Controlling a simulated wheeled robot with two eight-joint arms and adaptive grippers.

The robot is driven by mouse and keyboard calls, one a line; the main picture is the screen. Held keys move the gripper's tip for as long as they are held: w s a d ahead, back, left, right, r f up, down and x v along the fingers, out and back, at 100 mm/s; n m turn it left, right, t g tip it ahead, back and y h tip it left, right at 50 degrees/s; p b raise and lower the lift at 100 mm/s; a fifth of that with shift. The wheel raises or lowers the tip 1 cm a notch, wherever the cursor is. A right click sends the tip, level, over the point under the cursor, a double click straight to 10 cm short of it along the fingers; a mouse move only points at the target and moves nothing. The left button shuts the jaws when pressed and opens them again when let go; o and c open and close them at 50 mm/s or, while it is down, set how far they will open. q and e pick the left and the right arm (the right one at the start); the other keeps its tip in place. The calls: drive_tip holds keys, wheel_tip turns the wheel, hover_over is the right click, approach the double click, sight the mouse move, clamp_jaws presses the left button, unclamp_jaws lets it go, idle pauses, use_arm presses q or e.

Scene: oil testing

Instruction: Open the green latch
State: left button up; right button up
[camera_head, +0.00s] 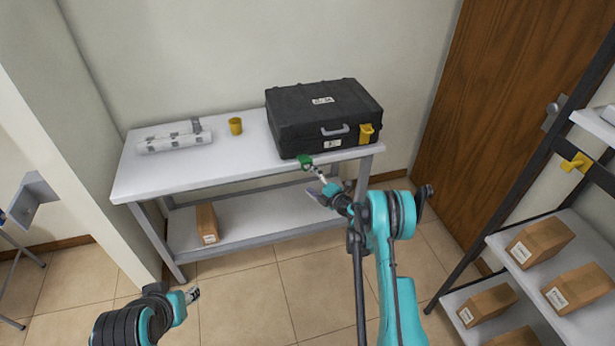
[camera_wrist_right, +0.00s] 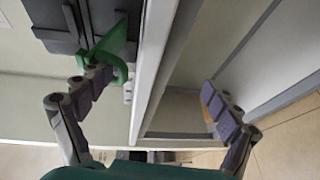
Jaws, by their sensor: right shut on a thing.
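The black case (camera_head: 318,112) lies closed on the white table, with a grey handle on its front. The green latch (camera_head: 305,160) is at the case's front left and sticks out over the table's front edge. It also shows in the right wrist view (camera_wrist_right: 112,48), tilted out from the case.
A yellow latch (camera_head: 366,133) is at the case's front right. A yellow cup (camera_head: 235,126) and patterned rolls (camera_head: 175,142) are on the table (camera_head: 150,177). A cardboard box (camera_head: 207,223) sits on its lower shelf. A rack with several boxes stands right.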

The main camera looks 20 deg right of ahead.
drive_tip(key=shift+s+d+f, duration=0.3)
drive_tip(key=shift+s+f, duration=0.1)
drive_tip(key=shift+f, duration=0.35)
drive_tip(key=shift+s+d+f, duration=0.25)
drive_tip(key=shift+s+f, duration=0.15)
drive_tip(key=shift+f, duration=0.3)
drive_tip(key=shift+c, duration=1.4)
drive_tip(key=shift+s+d+f, duration=0.25)
drive_tip(key=shift+s+d, duration=0.1)
drive_tip(key=shift+d, duration=0.2)
drive_tip(key=shift+s+d+f, duration=0.2)
drive_tip(key=shift+s+d, duration=0.1)
drive_tip(key=shift+d, duration=0.2)
drive_tip(key=c, duration=0.6)
drive_tip(key=shift+s+f, duration=0.5)
drive_tip(key=shift+s, duration=0.1)
wheel_tip(320, 180, up, 10)
